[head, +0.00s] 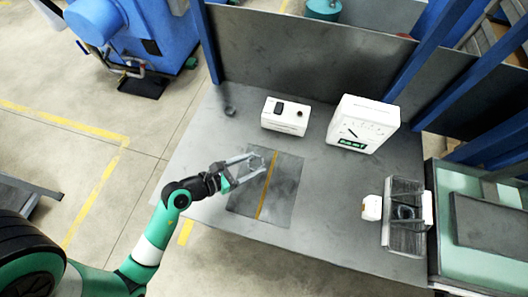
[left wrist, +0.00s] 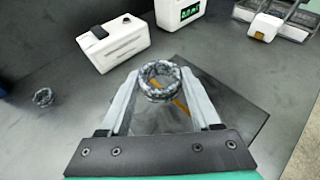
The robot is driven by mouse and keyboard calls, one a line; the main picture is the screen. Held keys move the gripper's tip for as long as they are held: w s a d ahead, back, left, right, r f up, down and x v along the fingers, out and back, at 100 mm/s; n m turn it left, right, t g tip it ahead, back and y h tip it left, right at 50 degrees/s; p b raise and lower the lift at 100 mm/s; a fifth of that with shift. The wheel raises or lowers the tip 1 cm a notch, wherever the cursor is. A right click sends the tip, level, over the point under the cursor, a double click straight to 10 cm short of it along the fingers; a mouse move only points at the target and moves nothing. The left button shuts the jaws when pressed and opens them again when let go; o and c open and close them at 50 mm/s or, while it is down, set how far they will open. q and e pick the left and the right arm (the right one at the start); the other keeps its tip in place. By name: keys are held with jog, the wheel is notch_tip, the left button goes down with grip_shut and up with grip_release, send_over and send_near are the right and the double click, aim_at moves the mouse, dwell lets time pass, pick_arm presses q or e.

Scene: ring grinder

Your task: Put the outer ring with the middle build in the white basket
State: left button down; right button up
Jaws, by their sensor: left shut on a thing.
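My left gripper (head: 254,164) is shut on a grey, mottled ring (left wrist: 159,65), held between its two long fingertips over the dark mat (head: 283,200). The ring shows small in the head view. A second, smaller-looking dark ring (head: 230,111) lies on the table at the far left; it also shows in the left wrist view (left wrist: 43,97). My right gripper is not in view.
A dark panel (head: 310,58) closes the rear. The grey table between mat and basket is clear.

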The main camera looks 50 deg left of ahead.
pick_arm(q)
jog(key=w+f+b, duration=0.1)
jog(key=w+a+f+b, duration=0.1)
jog(key=w+f, duration=0.1)
jog(key=w+a+f+b, duration=0.1)
jog(key=f, duration=0.1)
jog(key=shift+w+a+f, duration=0.2)
jog(key=shift+w+f, duration=0.05)
jog(key=shift+w, duration=0.15)
jog(key=shift+w+a+f, duration=0.2)
jog(key=shift+w+f, duration=0.1)
jog(key=shift+w, duration=0.1)
jog(key=f+b, duration=0.3)
jog(key=f, duration=0.1)
jog(key=shift+w+a, duration=0.15)
jog(key=shift+w, duration=0.2)
jog(key=shift+r, duration=0.1)
jog(key=shift+c, duration=0.5)
grip_release()
jog(key=shift+f, duration=0.2)
